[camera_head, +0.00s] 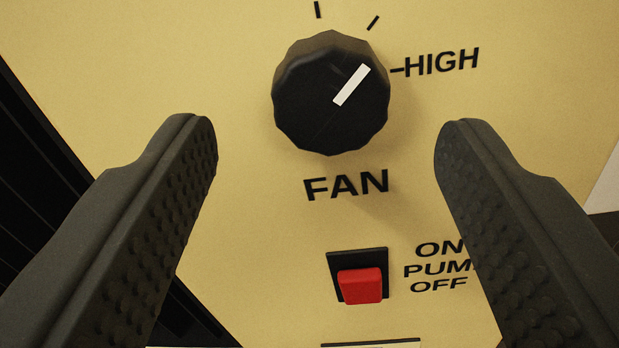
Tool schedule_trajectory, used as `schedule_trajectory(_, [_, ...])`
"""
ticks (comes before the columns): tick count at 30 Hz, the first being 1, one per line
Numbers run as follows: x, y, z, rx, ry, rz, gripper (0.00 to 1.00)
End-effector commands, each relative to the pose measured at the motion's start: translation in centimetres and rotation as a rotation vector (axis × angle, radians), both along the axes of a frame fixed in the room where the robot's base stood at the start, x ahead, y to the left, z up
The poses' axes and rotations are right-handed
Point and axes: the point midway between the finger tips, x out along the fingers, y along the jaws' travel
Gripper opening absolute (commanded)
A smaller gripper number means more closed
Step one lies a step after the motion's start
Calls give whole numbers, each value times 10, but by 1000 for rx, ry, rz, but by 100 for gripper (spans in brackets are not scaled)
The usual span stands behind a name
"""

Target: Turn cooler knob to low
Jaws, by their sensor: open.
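The cooler knob (320,110) is a black ridged dial on a yellow panel (240,190), in the upper middle of the view, above the word FAN. Its white pointer line (352,85) points up and to the right, toward the tick between the top tick and the HIGH tick. My gripper (326,140) is open, with one dark textured finger to the left of the knob and one to the right. The knob shows between the fingertips and neither finger appears to touch it. No LOW label is visible; the upper part of the dial markings is cut off.
A red pump switch (361,285) in a black frame sits below the knob, beside the ON PUMP OFF lettering, which the right finger partly covers. A dark louvred area (35,165) lies past the panel's left edge. The panel around the knob is flat and clear.

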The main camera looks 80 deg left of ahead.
Motion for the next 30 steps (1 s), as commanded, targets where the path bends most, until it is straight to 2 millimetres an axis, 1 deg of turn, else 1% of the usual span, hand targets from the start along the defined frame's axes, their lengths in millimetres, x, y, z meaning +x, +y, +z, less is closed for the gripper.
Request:
schedule_trajectory(1, [-3,-10,0,0,1,-2,59])
schedule_trajectory(6, [-15,-38,-1,-3,4,-2,59])
schedule_trajectory(12, [-29,-67,-2,-2,4,0,59])
schedule_trajectory(15, [-35,-79,-3,-4,6,1,59])
schedule_trajectory(21, [-42,-92,-3,-2,5,4,59])
schedule_trajectory(30, [-43,-94,-3,-1,4,5,59])
